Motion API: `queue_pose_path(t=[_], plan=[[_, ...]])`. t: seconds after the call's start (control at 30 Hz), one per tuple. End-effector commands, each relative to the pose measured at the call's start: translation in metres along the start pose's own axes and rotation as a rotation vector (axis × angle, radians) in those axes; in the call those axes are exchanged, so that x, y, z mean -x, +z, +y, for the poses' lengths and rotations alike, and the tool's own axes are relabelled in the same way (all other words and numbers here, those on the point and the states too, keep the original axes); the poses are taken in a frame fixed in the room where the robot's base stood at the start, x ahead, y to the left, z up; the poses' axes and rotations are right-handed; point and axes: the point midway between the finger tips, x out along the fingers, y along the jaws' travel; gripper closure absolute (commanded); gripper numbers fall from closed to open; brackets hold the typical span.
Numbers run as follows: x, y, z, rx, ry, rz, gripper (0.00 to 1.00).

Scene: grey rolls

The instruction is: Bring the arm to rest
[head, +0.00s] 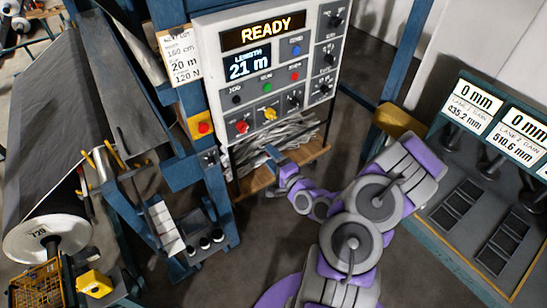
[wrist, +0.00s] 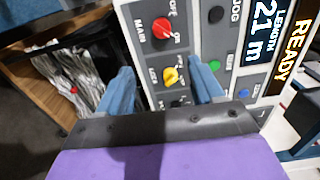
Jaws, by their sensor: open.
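My arm, grey and purple, reaches up from the bottom of the head view toward the control panel. My gripper (head: 277,163) is in front of the lower part of the white control panel (head: 262,51). In the wrist view my gripper (wrist: 160,85) shows two blue fingers spread apart, with nothing between them. Behind the fingers are a red knob (wrist: 162,30) and a yellow knob (wrist: 170,76) on the panel. I cannot tell how far the fingertips are from the panel. The panel's display (head: 263,33) reads READY, and its length display (head: 247,65) reads 21 m.
A shelf (head: 285,165) with crumpled grey material sits under the panel. A large grey roll (head: 47,233) and blue frame are at left. A paper note (head: 180,55) hangs left of the panel.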

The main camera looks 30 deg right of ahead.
Motion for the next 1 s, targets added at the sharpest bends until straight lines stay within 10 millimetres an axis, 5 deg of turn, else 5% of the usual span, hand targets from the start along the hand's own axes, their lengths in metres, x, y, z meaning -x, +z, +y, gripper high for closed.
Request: queue_pose_path(t=[0.77,1.0], plan=[[0.007,0.002,0.001,0.004,0.005,-0.005,0.33],[-0.006,0.033,0.028,0.19,0.175,-0.147,0.33]])
